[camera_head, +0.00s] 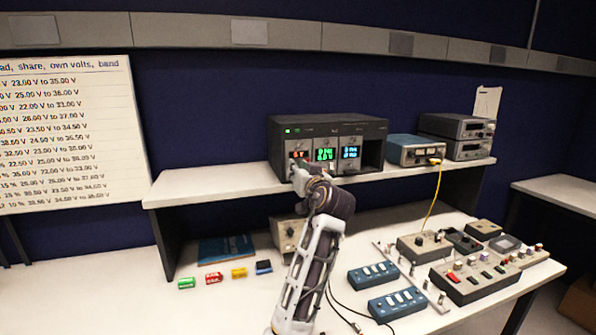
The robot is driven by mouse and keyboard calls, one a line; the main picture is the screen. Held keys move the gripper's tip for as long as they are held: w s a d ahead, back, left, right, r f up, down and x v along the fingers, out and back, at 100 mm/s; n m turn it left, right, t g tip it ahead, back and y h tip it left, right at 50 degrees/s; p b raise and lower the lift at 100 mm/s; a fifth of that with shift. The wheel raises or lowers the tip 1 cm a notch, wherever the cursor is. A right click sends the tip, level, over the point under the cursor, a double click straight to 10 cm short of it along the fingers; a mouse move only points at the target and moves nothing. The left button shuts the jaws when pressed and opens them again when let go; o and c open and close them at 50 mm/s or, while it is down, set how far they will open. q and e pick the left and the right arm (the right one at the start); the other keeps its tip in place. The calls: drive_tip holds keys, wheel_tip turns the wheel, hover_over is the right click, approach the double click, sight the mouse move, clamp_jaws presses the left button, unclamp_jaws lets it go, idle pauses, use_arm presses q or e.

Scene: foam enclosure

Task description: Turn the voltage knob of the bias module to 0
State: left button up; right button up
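A dark instrument rack (378,129) stands on the shelf and holds several modules side by side, with a red-orange display (300,154), a green display (324,154) and a blue display (349,152). The module labels are too small to read, so I cannot tell which is the bias module. The one arm in view comes up from the bottom, just left of centre, and leans right; I take it as my left. Its gripper (299,172) is at the front of the red-orange module and hides its lower face and any knob there. Finger opening and contact are unclear. My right gripper is out of view.
A blue instrument (415,151) with a yellow cable and stacked grey instruments (456,136) stand right on the shelf (215,187). Below are control boxes (374,275), small coloured blocks (239,272) and a beige box (287,233), partly hidden. The bench's left front is clear.

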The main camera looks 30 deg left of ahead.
use_arm(q)
clamp_jaws()
drive_tip(key=n+b, duration=0.4)
drive_tip(key=b, duration=0.1)
drive_tip(key=shift+r, duration=0.1)
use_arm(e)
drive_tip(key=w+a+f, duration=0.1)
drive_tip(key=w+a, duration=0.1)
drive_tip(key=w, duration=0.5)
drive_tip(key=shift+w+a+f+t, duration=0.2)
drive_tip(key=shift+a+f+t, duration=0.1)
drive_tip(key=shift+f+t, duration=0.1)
use_arm(q)
drive_tip(key=shift+o, duration=0.6)
unclamp_jaws()
